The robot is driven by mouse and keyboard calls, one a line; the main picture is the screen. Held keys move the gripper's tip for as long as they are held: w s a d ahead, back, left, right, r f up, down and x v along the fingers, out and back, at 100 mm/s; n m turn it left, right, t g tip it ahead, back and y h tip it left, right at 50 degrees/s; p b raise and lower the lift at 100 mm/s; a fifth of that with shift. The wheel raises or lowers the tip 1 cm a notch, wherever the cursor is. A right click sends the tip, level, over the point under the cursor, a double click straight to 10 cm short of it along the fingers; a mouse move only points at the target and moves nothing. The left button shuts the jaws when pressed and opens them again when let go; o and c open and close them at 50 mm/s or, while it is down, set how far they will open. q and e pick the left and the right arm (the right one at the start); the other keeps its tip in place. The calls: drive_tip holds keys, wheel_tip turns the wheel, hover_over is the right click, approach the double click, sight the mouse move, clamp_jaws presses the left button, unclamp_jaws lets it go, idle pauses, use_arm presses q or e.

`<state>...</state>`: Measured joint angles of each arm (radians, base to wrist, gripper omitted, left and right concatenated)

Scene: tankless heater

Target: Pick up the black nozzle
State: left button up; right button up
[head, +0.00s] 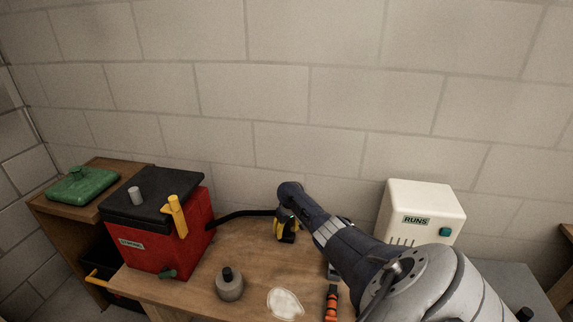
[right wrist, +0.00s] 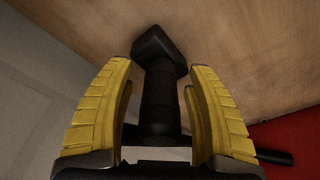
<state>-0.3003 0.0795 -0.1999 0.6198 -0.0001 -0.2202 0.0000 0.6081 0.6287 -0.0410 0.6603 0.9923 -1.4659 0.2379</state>
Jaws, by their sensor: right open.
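The black nozzle (right wrist: 159,100) lies between the two yellow fingers of my right gripper (right wrist: 160,64) in the right wrist view. Its wider angular head (right wrist: 158,50) points up in that picture, past the fingertips. The fingers are open, with a gap visible on each side of the nozzle. In the head view, my right gripper (head: 286,226) points down at the back of the wooden table, at the end of a black hose (head: 240,214); the nozzle itself is mostly hidden there. My left gripper is not in view.
The hose runs from a red box (head: 160,245) with a black lid and yellow handle. A grey bottle (head: 229,285), a white patch (head: 285,303) and an orange-black tool (head: 331,302) are at the front. A white heater unit (head: 421,208) stands right. The block wall is close behind.

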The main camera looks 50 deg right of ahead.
drive_tip(key=shift+c, duration=0.4)
clamp_jaws()
drive_tip(key=shift+r, duration=0.15)
